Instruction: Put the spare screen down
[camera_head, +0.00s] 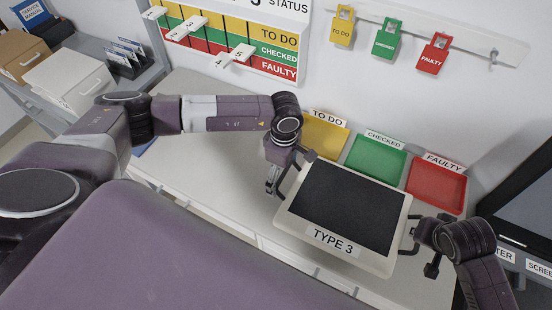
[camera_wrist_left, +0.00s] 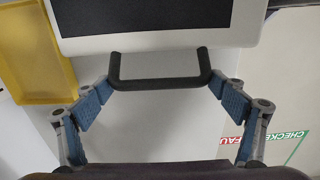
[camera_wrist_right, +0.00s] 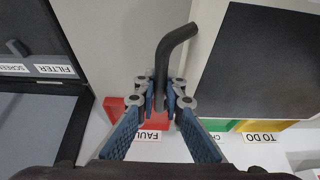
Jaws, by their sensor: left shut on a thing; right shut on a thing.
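The spare screen (camera_head: 347,208) is a flat panel with a dark face, pale frame and a "TYPE 3" label. It is face up and slightly turned, over the worktop in front of the coloured trays; I cannot tell if it touches the worktop. My left gripper (camera_head: 276,182) is at its left black handle; in the left wrist view its fingers are wide apart, against the ends of that handle (camera_wrist_left: 160,84). My right gripper (camera_head: 428,250) is at the right handle; in the right wrist view its fingers close on that handle (camera_wrist_right: 168,55).
A yellow TO DO tray (camera_head: 323,138), green CHECKED tray (camera_head: 375,160) and red FAULTY tray (camera_head: 437,188) line the wall behind the screen. The pale worktop (camera_head: 205,150) is clear at left. A dark-framed unit (camera_head: 525,205) stands at right.

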